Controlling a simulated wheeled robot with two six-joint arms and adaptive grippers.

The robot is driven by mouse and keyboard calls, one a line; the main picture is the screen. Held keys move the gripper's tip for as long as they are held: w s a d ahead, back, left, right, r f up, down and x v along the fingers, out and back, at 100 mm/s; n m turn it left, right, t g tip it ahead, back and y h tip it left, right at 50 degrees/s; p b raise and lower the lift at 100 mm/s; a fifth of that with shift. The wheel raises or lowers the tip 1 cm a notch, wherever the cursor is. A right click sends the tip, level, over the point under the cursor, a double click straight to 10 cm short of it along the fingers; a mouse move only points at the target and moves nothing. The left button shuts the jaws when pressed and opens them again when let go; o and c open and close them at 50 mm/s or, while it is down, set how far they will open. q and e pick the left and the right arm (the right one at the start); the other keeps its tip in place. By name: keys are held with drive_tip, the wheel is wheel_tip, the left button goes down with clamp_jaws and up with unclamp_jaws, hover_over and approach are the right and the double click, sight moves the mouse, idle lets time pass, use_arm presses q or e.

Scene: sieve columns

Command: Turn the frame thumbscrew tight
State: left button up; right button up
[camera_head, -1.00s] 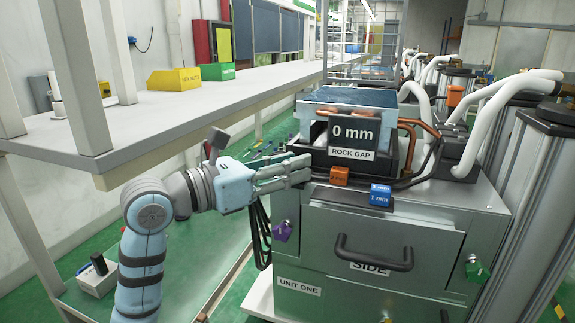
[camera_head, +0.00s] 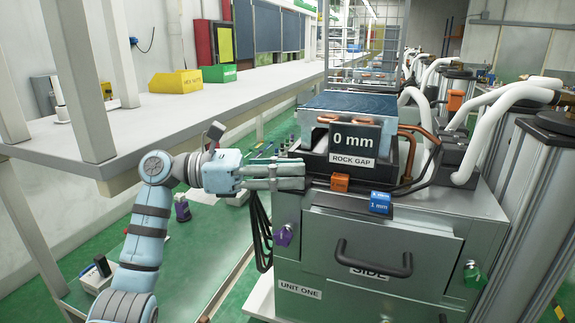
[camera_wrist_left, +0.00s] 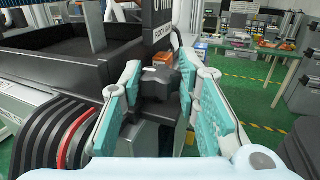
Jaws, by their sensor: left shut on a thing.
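My left gripper (camera_head: 299,178) reaches in from the left to the upper left corner of the steel unit (camera_head: 372,240). In the left wrist view its two teal-padded fingers (camera_wrist_left: 166,84) stand on either side of a black lobed knob, the thumbscrew (camera_wrist_left: 155,82), and are shut on it. In the head view the fingers hide the knob. The black frame (camera_wrist_left: 60,48) with the rock gap sign (camera_head: 354,140), reading 0 mm, is beside it. My right gripper is in neither view.
An orange block (camera_head: 340,182) and a blue 1 mm block (camera_head: 380,202) sit along the unit's top edge. A purple knob (camera_head: 284,235) and a green knob (camera_head: 473,273) flank the drawer. Black cables (camera_head: 260,230) hang below my gripper. A long bench (camera_head: 150,120) stands left.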

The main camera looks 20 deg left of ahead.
use_arm(q)
drive_tip(key=shift+m+g, duration=0.6)
drive_tip(key=shift+g, duration=0.3)
drive_tip(key=o, duration=1.2)
drive_tip(key=shift+c, duration=0.2)
